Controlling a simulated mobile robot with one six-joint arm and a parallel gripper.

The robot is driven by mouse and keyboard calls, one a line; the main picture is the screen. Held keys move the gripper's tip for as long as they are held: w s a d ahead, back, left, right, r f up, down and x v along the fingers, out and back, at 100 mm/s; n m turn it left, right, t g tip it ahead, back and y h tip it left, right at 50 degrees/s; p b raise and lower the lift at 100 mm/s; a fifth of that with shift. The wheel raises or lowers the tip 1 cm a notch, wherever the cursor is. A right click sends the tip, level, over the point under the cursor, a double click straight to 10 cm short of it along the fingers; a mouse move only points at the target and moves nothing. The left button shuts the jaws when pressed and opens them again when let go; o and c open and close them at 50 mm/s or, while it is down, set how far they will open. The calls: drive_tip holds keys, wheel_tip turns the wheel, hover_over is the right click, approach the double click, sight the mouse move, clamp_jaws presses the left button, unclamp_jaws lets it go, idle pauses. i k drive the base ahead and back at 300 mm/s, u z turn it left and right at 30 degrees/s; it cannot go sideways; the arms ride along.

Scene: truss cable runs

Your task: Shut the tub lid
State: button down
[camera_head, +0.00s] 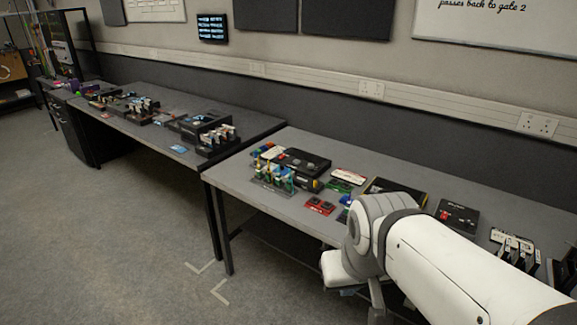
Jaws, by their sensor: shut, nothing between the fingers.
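I cannot make out a tub or a tub lid among the small items on the benches. My white arm comes in from the bottom right and bends in front of the near bench (230,178). The arm's joint covers part of this bench's front edge and some of what lies there. A smaller white part of my arm hangs below the joint, beside the bench front. I can make out no gripper fingers; the gripper end does not show clearly past the arm.
On the near bench are a black case (302,165), a rack of several upright items (273,177), a red block (320,206) and a black box with a red part (457,216). A far bench (182,104) carries more small items. Open floor (110,240) lies at left.

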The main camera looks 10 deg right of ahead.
sight(284, 171)
drive_tip(key=u, duration=0.35)
drive_tip(key=i, duration=1.95)
drive_tip(key=z, duration=0.45)
drive_tip(key=k, duration=0.8)
drive_tip(key=z, duration=0.25)
drive_tip(key=i, duration=0.8)
drive_tip(key=u, duration=0.1)
